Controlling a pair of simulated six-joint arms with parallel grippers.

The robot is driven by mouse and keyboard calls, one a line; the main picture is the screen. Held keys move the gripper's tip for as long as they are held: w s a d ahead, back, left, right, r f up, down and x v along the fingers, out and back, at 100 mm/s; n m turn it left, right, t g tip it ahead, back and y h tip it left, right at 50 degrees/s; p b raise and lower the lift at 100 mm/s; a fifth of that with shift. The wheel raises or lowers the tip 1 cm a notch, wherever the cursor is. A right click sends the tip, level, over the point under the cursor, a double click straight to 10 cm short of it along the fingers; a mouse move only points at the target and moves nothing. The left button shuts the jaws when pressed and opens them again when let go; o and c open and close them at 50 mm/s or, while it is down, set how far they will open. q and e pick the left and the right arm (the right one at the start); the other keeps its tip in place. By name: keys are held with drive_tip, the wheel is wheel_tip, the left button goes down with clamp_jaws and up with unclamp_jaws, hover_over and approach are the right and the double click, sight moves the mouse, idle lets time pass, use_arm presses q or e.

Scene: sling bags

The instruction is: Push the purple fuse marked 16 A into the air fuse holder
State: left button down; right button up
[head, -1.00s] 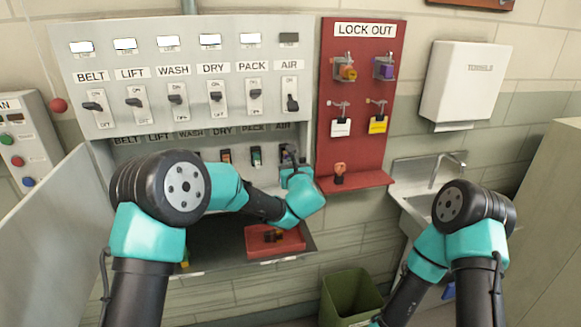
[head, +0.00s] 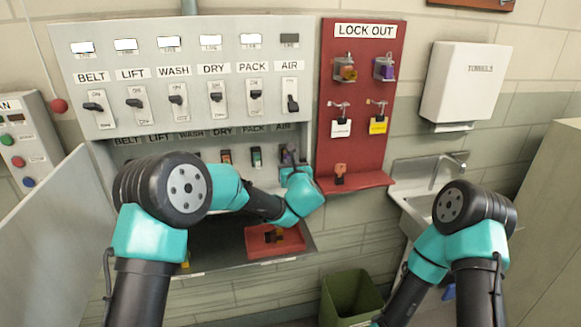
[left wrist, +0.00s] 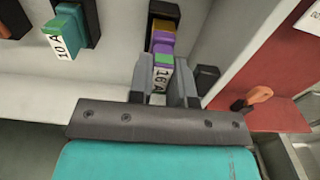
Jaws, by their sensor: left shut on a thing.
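In the left wrist view the purple fuse (left wrist: 161,75), with a green and white label reading 16 A, is between the fingers of my left gripper (left wrist: 165,63). The gripper is shut on it. The dark air fuse holder (left wrist: 164,9) is straight ahead of the fuse, with yellow and purple parts showing between them. I cannot tell whether the fuse touches the holder or how deep it sits. In the head view my left gripper (head: 290,157) is at the AIR column, largely hidden by my wrist. My right gripper is out of view.
A teal 10 A fuse (left wrist: 66,32) sits in the holder to the left. The red lockout board (head: 360,110) stands close on the right, with an orange item (head: 340,173) on its ledge. A red tray (head: 262,251) with dark pieces lies below my left arm.

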use_arm(q)
drive_tip(key=shift+x, duration=1.6)
drive_tip(key=c, duration=1)
unclamp_jaws()
drive_tip(key=v, duration=1.7)
drive_tip(key=shift+s, duration=0.25)
